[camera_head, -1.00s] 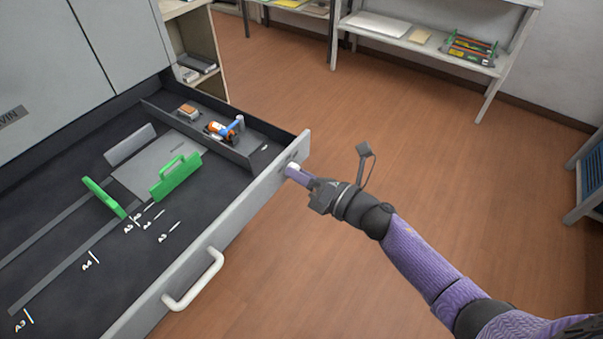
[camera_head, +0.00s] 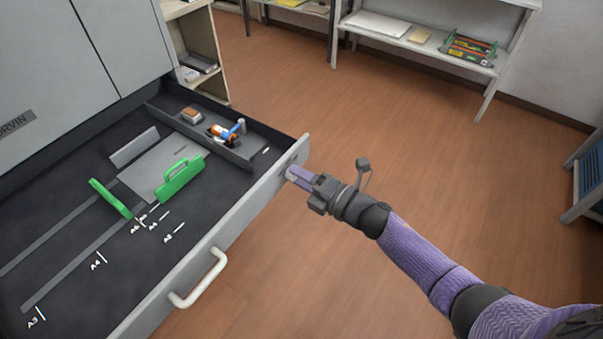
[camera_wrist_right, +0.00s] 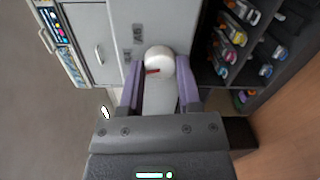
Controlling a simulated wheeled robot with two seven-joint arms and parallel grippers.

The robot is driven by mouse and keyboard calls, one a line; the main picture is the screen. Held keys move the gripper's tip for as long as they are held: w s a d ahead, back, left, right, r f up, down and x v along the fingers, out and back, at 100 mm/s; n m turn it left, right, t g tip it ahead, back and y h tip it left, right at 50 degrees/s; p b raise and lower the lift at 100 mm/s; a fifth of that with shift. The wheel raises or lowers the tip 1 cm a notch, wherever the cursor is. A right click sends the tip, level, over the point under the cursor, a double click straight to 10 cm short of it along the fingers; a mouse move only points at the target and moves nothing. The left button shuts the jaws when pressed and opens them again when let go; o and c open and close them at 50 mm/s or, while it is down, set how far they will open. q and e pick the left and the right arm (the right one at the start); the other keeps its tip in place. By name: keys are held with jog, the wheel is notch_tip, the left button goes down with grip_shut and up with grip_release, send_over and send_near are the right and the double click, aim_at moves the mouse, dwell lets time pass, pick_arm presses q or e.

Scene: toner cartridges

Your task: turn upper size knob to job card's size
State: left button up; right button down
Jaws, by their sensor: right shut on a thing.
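The size knob (camera_wrist_right: 159,62) is a round white dial with a red pointer mark, on the grey front of the open drawer (camera_head: 227,218). In the right wrist view the red mark points left. My right gripper (camera_wrist_right: 159,88) has its two purple fingers on either side of the knob and is shut on it. In the head view the right gripper (camera_head: 298,176) meets the drawer front near its far right end, and its fingers mostly hide the knob. Faint lettering (camera_wrist_right: 138,32) shows beside the knob. I cannot see the job card for certain. My left gripper is not in view.
The drawer holds green paper guides (camera_head: 180,179), size marks, and an orange and blue item (camera_head: 228,131) in a side compartment. A white handle (camera_head: 199,280) sticks out from its front. A shelf unit (camera_head: 420,46) stands at the back.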

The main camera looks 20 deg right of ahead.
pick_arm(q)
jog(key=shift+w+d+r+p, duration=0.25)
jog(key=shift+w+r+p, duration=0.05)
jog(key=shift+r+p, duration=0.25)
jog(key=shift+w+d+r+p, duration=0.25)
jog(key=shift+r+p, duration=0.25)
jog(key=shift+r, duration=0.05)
pick_arm(e)
jog(key=shift+m, duration=6.1)
jog(key=shift+c, duration=1.5)
grip_release()
jog(key=shift+g+y, duration=0.3)
jog(key=shift+d, duration=0.1)
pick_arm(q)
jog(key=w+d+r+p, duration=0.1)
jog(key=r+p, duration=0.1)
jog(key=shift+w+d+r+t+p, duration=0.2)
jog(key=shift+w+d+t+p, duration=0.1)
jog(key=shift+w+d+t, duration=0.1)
pick_arm(e)
jog(key=v, duration=0.9)
jog(key=shift+s+d, duration=0.2)
jog(key=shift+s, duration=0.15)
